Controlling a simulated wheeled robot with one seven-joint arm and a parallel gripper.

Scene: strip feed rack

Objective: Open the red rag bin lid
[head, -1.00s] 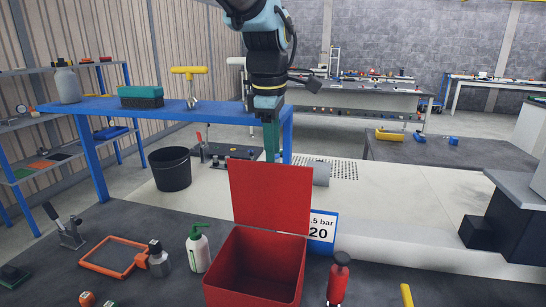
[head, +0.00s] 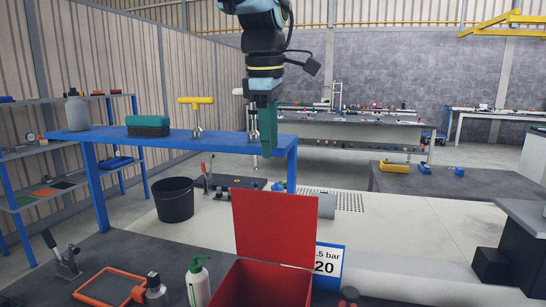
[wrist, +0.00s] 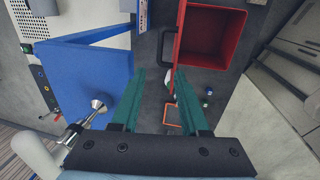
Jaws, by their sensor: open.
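The red rag bin (head: 262,286) stands on the dark bench at the bottom of the head view. Its red lid (head: 275,226) stands upright at the back edge, so the bin is open. In the wrist view I look down into the empty-looking red bin (wrist: 243,40) at the upper right, with the lid (wrist: 178,36) seen edge-on at its left side. My gripper (head: 267,150) hangs above and behind the lid in the head view, apart from it. Its green fingers (wrist: 158,85) are spread with nothing between them.
A blue shelf (head: 215,139) stands behind, holding a yellow-handled tool (head: 196,112).

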